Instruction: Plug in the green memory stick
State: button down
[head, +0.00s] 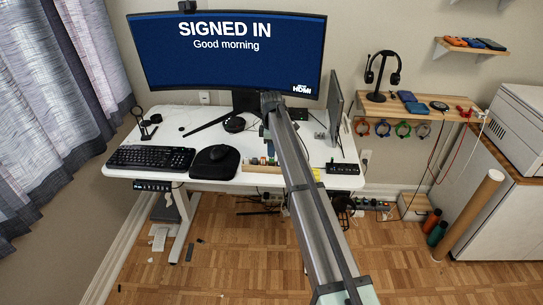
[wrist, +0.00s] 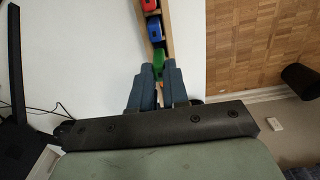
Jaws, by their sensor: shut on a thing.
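The green memory stick (wrist: 159,61) is between the tips of my gripper (wrist: 159,70) in the wrist view. My gripper is shut on it. The stick is still at the wooden holder (wrist: 171,38), in line with a blue stick (wrist: 154,29) and a red stick (wrist: 149,5); I cannot tell whether it is clear of its slot. In the head view the wooden holder (head: 262,168) lies at the desk's front edge, and my gripper (head: 269,151) points down over it. The green stick cannot be made out there.
A black box with small buttons (head: 342,169) sits on the desk's front right corner. The mouse pad (head: 214,162) and keyboard (head: 150,158) are left of the holder. The large monitor (head: 228,55) reads "SIGNED IN"; a second thin screen (head: 335,105) stands at right.

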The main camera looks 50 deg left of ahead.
notch_tip(320, 180, up, 6)
jog(key=shift+f, duration=0.25)
jog(key=w+d+m, duration=1.7)
jog(key=w, duration=0.4)
jog(key=shift+w+m, duration=0.3)
jog(key=shift+w, duration=0.1)
jog(key=shift+d+f, duration=0.1)
jog(key=shift+f, duration=0.1)
jog(key=shift+f, duration=2.8)
jog(key=shift+f, duration=1.15)
